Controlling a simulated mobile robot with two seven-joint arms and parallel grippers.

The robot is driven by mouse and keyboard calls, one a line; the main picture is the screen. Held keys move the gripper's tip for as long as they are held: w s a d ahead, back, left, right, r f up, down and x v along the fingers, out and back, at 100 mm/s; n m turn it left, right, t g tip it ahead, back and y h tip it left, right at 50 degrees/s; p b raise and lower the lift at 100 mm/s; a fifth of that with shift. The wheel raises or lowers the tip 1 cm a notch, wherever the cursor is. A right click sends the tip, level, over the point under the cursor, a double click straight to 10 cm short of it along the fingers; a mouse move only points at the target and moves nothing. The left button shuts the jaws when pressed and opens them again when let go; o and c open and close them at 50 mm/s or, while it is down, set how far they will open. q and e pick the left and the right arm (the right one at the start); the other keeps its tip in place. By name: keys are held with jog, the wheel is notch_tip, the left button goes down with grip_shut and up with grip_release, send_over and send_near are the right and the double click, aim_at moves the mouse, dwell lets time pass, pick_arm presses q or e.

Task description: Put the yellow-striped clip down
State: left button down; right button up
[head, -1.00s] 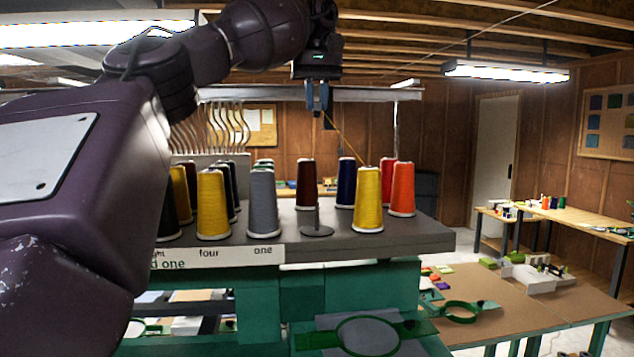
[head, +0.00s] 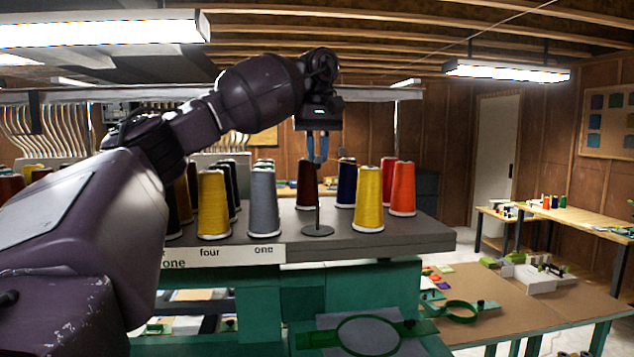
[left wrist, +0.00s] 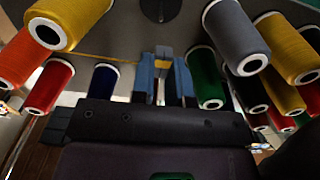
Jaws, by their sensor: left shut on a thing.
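My left gripper (head: 318,160) points down over the grey shelf, right above a bare round post base (head: 317,231) in the head view. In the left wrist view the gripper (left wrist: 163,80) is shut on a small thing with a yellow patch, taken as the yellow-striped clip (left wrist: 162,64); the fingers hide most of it. A yellow thread (left wrist: 110,59) runs from the gripper toward the yellow cone (left wrist: 70,20) on the left. That cone seems to be the front right yellow one (head: 368,198) in the head view. My right gripper is not in view.
Thread cones stand close around the gripper: grey (head: 262,200), dark red (head: 307,185), dark blue (head: 346,183), orange-red (head: 402,188). The shelf (head: 425,236) has free room at its right end. A green hoop (head: 368,333) sits below, in front.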

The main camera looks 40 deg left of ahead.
pick_arm(q)
jog(key=shift+f, duration=3.15)
jog(key=shift+f, duration=0.1)
jog(key=c, duration=1.1)
grip_release()
jog(key=shift+r, duration=6.1)
